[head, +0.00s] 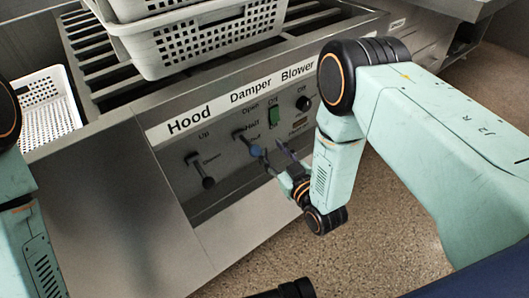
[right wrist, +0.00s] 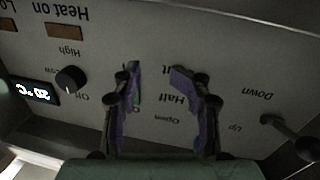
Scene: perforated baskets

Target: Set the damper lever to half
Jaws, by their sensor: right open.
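The damper lever (head: 246,143) is on the panel under the word Damper in the head view. Its blue knob (head: 256,151) points down and to the right, near the lowest label, Shut. My right gripper (head: 274,151) is open, its fingertips just right of the knob; I cannot tell whether they touch it. In the right wrist view, upside down, the open right gripper (right wrist: 154,72) frames part of the scale, with Half and Open between its fingers. There the lever is not clear, perhaps behind a finger.
The hood lever (head: 202,170) is left of the damper lever. The green blower switch (head: 274,116) and a black dial (head: 303,103) sit to the right. White perforated baskets (head: 216,40) stand above the panel. The floor (head: 370,235) in front is clear.

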